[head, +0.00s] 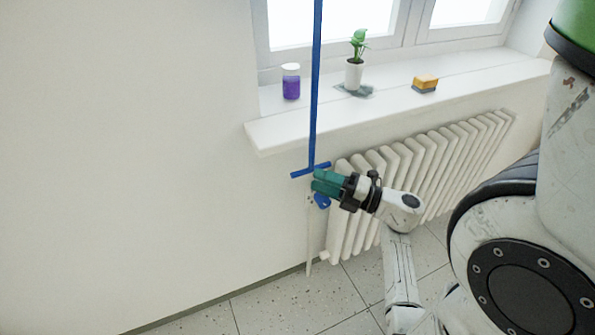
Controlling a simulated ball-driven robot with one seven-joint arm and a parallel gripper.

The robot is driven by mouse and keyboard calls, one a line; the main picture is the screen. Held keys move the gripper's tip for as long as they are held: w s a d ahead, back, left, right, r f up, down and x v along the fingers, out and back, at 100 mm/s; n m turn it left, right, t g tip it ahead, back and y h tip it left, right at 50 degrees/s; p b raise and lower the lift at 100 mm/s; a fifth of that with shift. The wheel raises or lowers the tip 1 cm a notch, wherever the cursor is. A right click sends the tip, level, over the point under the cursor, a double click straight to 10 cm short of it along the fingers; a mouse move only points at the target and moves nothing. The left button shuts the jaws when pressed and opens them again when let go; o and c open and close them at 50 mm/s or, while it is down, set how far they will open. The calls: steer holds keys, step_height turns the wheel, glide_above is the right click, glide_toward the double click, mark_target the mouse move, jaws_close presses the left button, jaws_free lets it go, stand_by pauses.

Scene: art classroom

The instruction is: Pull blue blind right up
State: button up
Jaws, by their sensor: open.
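A long blue pull cord or rod (315,85) hangs down in front of the window sill. It ends in a blue crossbar handle (299,174) just below the sill. The blue blind itself is not in view. My gripper (317,181) has teal fingers and is open. It is at the lower right of the crossbar, and its fingers overlap the bar's right part in the picture. I cannot tell whether they touch it.
The white sill (395,105) holds a purple jar (291,88), a potted plant (354,75) and a yellow sponge (426,82). The wall at left is bare.

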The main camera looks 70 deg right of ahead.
mark_target(299, 171)
steer(key=w, duration=0.4)
steer(key=w+r, duration=0.1)
steer(key=w, duration=0.1)
steer(key=shift+w+d+p, duration=0.25)
steer(key=shift+p, duration=0.05)
steer(key=shift+c, duration=0.4)
jaws_close()
